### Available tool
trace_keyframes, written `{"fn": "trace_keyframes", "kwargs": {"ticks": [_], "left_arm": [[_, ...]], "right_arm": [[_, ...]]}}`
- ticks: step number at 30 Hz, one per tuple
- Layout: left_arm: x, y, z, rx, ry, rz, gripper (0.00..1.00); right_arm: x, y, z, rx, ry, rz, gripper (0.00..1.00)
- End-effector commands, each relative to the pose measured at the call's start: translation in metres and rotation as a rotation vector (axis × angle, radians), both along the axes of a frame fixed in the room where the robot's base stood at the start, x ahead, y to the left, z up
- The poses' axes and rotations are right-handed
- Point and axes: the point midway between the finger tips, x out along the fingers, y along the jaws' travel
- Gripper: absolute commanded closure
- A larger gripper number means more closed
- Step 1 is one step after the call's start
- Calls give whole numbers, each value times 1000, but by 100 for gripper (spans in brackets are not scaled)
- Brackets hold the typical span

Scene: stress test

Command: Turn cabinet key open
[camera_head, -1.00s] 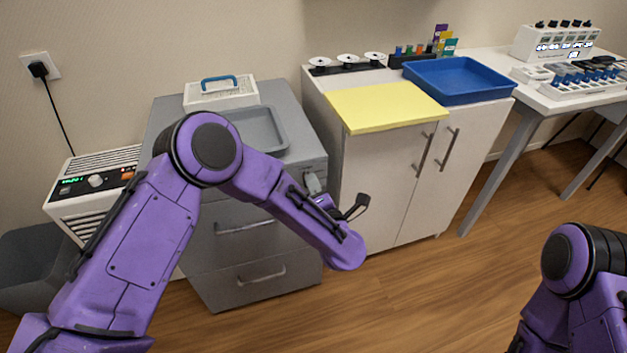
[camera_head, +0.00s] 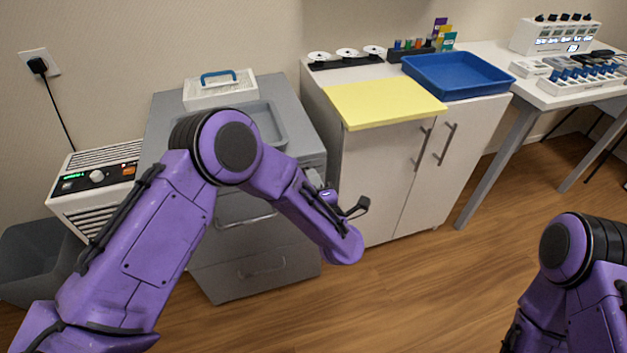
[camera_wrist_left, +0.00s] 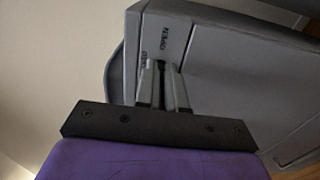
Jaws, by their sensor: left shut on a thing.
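The grey drawer cabinet (camera_head: 237,277) stands left of centre in the head view. My left gripper (camera_head: 317,179) is at the upper right of its front, partly hidden by my own forearm. In the left wrist view the two grey fingers (camera_wrist_left: 163,85) are close together at the cabinet face (camera_wrist_left: 230,60), beside a printed OPEN label (camera_wrist_left: 163,42). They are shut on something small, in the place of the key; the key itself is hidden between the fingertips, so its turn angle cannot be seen. My right arm shows at the right edge; its gripper is outside the view.
A white cabinet (camera_head: 380,190) with a yellow board (camera_head: 385,102) and blue tray (camera_head: 457,75) stands close to the right. A white heater-like unit (camera_head: 95,180) and dark bin (camera_head: 30,262) are at the left. Open wooden floor (camera_head: 440,290) lies in front.

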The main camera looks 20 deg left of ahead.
Motion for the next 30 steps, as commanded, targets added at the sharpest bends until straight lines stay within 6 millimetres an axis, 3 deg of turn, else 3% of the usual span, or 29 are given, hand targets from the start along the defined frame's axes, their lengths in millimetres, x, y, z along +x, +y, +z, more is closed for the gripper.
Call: {"fn": "trace_keyframes", "kwargs": {"ticks": [5, 6, 7, 8, 18, 30], "left_arm": [[3, 2, 4, 3, -9, 4, 100], [3, 2, 4, 3, -9, 4, 78], [3, 2, 4, 3, -9, 3, 68], [3, 2, 3, 2, -8, 3, 66], [-4, -4, 1, 1, -4, 0, 66], [-73, -51, 1, 2, -5, 0, 66]], "right_arm": [[0, 0, 0, 0, 0, 0, 0], [0, 0, 0, 0, 0, 0, 0], [0, 0, 0, 0, 0, 0, 0], [0, 0, 0, 0, 0, 0, 0], [0, 0, 0, 0, 0, 0, 0], [0, 0, -3, 0, 0, 0, 0]]}}
